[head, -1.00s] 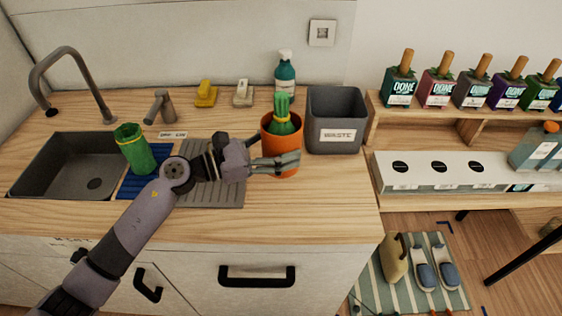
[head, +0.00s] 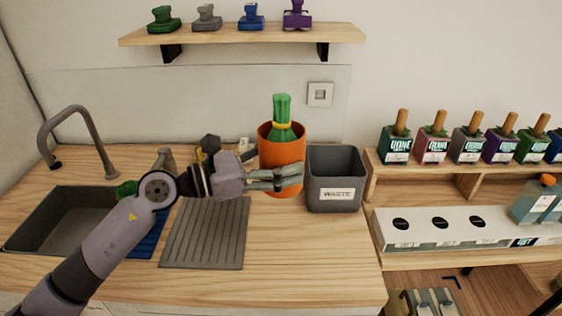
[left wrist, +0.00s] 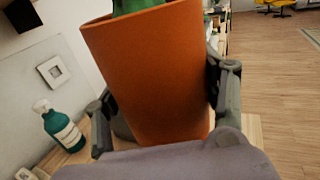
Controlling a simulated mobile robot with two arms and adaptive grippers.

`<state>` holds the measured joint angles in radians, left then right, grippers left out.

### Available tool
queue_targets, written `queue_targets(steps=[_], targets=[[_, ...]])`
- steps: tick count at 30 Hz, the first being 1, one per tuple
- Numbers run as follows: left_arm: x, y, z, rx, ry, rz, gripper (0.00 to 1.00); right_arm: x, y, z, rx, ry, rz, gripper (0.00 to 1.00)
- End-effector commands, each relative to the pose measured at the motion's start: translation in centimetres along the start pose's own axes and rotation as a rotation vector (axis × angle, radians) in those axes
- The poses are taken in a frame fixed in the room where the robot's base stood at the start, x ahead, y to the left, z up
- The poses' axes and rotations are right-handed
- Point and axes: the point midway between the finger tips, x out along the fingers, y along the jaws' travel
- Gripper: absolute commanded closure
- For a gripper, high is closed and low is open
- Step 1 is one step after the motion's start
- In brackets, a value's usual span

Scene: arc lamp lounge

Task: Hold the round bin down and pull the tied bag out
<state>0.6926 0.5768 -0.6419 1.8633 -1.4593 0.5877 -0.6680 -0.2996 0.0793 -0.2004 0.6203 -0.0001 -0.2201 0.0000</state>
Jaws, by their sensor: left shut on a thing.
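The round orange bin (head: 282,152) is in the head view, left of the grey waste bin. A green bag (head: 282,108) with a yellow tie stands up out of its mouth; its lower part is hidden inside. My left gripper (head: 285,178) is shut around the bin's side, and the bin appears raised above the counter. In the left wrist view the bin (left wrist: 155,75) fills the middle, slightly tilted, with a finger on each side, and a little of the green bag shows at its top. My right gripper is not in view.
The grey waste bin (head: 335,180) stands close on the right. A ribbed drain mat (head: 206,235) and sink (head: 60,215) lie left. Another green item (head: 126,189) is mostly hidden by my arm. A teal spray bottle (left wrist: 64,129) stands behind. The front counter (head: 310,255) is clear.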

Motion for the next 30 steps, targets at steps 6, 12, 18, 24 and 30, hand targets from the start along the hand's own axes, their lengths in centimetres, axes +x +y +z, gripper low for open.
queue_targets(steps=[6, 12, 18, 24, 30], targets=[[0.0, 0.0, -1.1, 0.0, -0.003, 0.001, 0.73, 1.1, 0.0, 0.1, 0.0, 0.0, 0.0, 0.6], [0.0, 0.0, -2.2, 0.0, -0.003, 0.001, 0.73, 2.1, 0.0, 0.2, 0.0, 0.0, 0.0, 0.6], [0.0, 0.0, -3.4, 0.0, -0.003, 0.001, 0.73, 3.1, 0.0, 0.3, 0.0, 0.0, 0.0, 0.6], [0.0, 0.0, -4.6, 0.001, -0.003, 0.001, 0.73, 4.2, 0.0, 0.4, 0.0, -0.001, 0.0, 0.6], [0.0, 0.0, -5.8, 0.001, -0.003, 0.001, 0.73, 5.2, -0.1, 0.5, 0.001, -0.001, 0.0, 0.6]])
